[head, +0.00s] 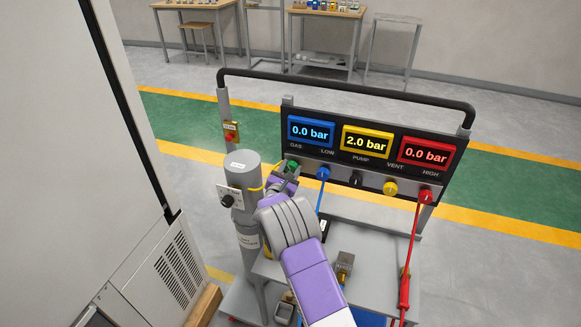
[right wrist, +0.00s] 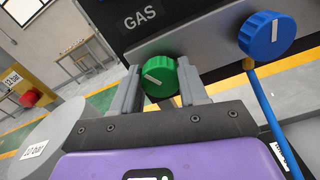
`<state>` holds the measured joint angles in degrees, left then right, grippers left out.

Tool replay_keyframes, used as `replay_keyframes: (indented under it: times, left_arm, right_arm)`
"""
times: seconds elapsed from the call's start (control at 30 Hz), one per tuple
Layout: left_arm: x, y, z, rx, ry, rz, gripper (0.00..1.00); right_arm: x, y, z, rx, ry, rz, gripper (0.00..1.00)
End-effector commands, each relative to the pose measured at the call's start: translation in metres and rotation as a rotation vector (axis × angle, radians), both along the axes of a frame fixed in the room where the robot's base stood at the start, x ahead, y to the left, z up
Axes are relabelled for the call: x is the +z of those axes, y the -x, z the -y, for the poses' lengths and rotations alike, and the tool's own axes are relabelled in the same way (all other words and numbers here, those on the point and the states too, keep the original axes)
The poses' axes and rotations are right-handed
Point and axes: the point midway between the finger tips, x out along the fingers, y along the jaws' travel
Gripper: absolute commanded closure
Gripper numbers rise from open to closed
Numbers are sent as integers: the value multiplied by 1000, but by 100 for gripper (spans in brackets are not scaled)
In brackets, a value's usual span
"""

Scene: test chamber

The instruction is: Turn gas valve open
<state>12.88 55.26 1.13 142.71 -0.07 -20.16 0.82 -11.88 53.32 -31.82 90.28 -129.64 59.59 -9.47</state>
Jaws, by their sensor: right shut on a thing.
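The gas valve is a green ribbed knob (right wrist: 159,77) with a white mark, under the "GAS" label on the panel (head: 380,150). In the head view the green knob (head: 292,166) shows just beyond my right gripper (head: 284,176). In the right wrist view my right gripper (right wrist: 160,88) has one finger on each side of the green knob and is shut on it. The white mark on the knob is tilted. My left gripper is not in view.
A blue knob (head: 323,173) with a blue hose is just right of the gas knob. Black, yellow (head: 390,188) and red (head: 426,196) knobs follow. A grey cylinder (head: 240,165) stands left of my gripper. A large cabinet (head: 60,130) fills the left side.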

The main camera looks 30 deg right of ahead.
Motion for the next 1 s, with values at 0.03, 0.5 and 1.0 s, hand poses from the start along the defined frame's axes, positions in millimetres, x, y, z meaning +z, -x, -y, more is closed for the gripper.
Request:
replay_keyframes:
  times: [0.03, 0.5, 1.0]
  left_arm:
    - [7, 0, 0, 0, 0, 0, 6]
    - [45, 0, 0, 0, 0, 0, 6]
    - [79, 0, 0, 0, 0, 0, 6]
  right_arm:
    - [2, 0, -1, 1, 29, -35, 87]
    - [3, -2, -3, 2, 320, -376, 87]
    - [1, -3, -3, 2, 589, -690, 87]
